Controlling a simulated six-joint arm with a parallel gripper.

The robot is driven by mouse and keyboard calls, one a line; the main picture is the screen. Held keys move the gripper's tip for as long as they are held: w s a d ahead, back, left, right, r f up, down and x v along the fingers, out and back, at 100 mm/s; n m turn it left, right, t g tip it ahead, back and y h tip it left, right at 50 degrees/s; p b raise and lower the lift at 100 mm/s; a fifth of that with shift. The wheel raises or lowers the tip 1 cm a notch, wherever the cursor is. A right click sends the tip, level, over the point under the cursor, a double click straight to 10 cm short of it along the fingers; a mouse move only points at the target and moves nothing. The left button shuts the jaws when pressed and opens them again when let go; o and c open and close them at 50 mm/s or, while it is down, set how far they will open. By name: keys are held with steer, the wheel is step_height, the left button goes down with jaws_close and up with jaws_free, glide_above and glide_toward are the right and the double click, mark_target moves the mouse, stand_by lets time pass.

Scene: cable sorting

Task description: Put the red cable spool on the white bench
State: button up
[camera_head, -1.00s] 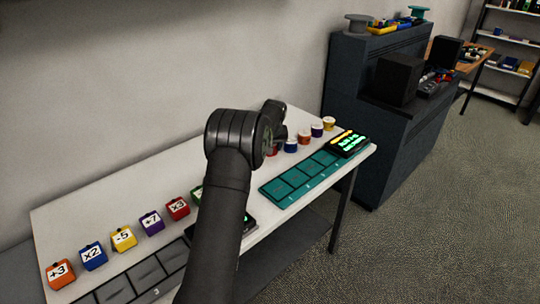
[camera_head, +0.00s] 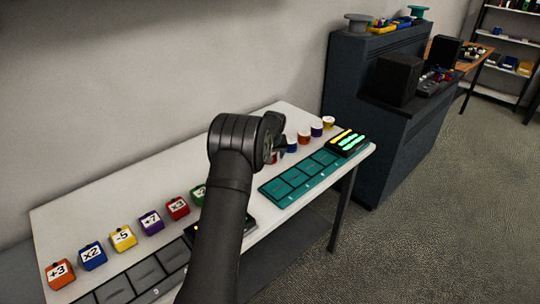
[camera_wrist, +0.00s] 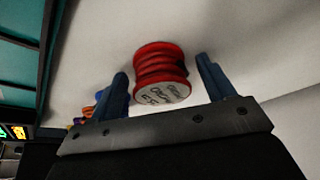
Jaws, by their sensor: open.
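In the wrist view the red cable spool (camera_wrist: 160,72) stands on the white surface, its pale labelled end face toward the camera. My gripper (camera_wrist: 161,68) is open, with one blue finger on each side of the spool. Small gaps show between the fingers and the spool. In the head view only a sliver of the red spool (camera_head: 275,158) shows below my wrist, on the white bench (camera_head: 85,212). My arm hides most of the gripper there.
Right of the red spool stand a blue spool (camera_head: 291,146), an orange one (camera_head: 304,138), a purple one (camera_head: 316,129) and a yellow one (camera_head: 328,122). A teal slotted panel (camera_head: 272,189) and a lit display box (camera_head: 348,144) lie in front. Several numbered blocks (camera_head: 93,257) line the bench's left part.

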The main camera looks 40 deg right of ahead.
steer(key=shift+r, duration=0.1)
steer(key=v, duration=1.2)
steer(key=shift+d, duration=0.1)
steer(key=x, duration=1.2)
steer(key=shift+f, duration=0.25)
steer(key=shift+r, duration=1.8)
